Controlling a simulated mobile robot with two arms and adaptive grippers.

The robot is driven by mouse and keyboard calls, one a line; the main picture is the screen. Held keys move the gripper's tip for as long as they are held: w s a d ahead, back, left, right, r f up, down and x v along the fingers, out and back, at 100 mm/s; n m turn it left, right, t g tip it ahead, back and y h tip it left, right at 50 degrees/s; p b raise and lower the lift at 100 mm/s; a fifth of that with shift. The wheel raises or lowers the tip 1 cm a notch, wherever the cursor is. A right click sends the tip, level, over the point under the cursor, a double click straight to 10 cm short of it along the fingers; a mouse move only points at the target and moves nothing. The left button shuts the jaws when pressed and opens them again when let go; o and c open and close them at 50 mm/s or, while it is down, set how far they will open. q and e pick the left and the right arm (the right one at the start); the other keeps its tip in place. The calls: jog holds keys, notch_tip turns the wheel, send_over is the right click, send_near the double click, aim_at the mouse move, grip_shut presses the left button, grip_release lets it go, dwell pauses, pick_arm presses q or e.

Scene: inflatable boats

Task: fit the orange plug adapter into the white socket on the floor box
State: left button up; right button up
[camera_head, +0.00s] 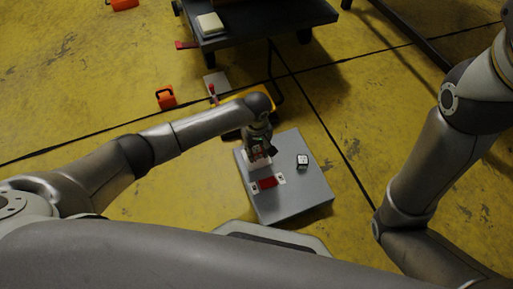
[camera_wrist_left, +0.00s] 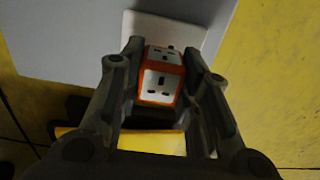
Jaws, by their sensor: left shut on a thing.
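The orange plug adapter (camera_wrist_left: 161,75), with white faces and dark pin slots, sits between the fingers of my left gripper (camera_wrist_left: 163,80) in the left wrist view. The gripper is shut on it. The white socket (camera_wrist_left: 193,31) is a pale plate on the grey floor box (camera_wrist_left: 60,45), directly behind the adapter in that view. Whether the adapter touches the socket or is seated in it cannot be told. In the head view, my left gripper (camera_head: 259,153) is over the left side of the floor box (camera_head: 300,199) and largely hides the adapter and socket. My right gripper is out of view.
A red part between pale plates (camera_head: 267,183) and a small black-and-white piece (camera_head: 302,161) are on the box top. An orange object (camera_head: 166,97) lies on the yellow floor to the left. A dark low table (camera_head: 270,22) stands beyond.

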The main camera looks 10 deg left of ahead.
aim_at(257, 149)
pick_arm(q)
jog(key=shift+f, duration=0.55)
dwell(0.4)
jog(key=o, duration=1)
jog(key=shift+o, duration=0.2)
notch_tip(257, 149, up, 12)
jog(key=shift+d, duration=0.15)
